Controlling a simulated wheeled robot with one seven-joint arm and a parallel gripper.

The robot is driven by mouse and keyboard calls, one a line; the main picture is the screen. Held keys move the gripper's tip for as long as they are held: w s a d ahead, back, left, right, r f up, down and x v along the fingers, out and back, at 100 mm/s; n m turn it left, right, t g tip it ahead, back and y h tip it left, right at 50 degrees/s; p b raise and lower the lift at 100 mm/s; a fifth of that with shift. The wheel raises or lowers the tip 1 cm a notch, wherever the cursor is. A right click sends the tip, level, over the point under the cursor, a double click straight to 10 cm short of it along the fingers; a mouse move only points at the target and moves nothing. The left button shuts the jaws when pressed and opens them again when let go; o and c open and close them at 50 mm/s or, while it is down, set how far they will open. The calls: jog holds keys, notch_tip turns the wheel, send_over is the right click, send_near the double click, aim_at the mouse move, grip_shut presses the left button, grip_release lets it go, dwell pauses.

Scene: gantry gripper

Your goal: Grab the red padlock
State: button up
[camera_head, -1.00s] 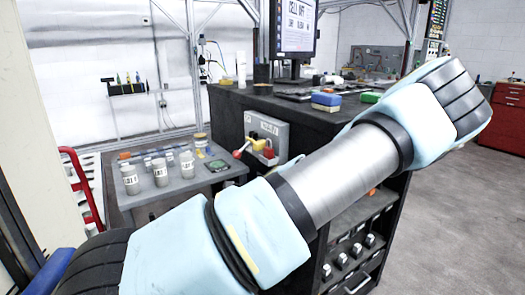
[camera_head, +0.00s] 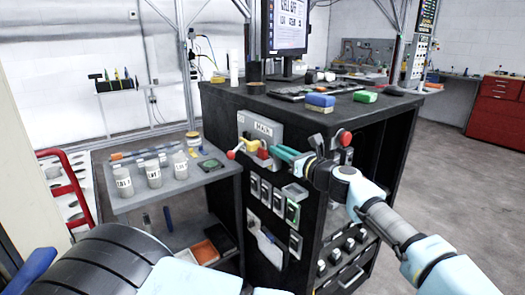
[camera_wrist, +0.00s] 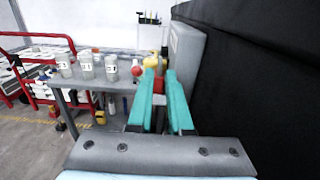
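The red padlock (camera_head: 263,153) hangs below a yellow part (camera_head: 251,144) on a grey wall box marked MAIN. In the wrist view the padlock (camera_wrist: 158,85) shows in the gap between my two teal fingers, near their tips. My gripper (camera_head: 276,151) comes from the right in the head view, with its fingertips right beside the padlock. In the wrist view my gripper (camera_wrist: 160,74) is open, with a clear gap between the fingers. I cannot tell whether either finger touches the padlock. The fingers partly hide it.
A lever with a red ball (camera_head: 231,155) sticks out left of the padlock. The grey box (camera_head: 262,126) is fixed to the side of a black cabinet (camera_head: 225,100). A grey cart (camera_head: 125,203) with several labelled canisters stands to the left. A red button (camera_head: 345,138) is at right.

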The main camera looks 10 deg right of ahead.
aim_at(263, 151)
jog(key=p+x, duration=0.3)
jog(key=x, duration=0.2)
jog(key=shift+w+a, duration=0.15)
jog(key=shift+w, duration=0.2)
jog(key=shift+w+f, duration=0.2)
jog(key=shift+w, duration=0.05)
jog(key=shift+a, duration=0.1)
grip_shut()
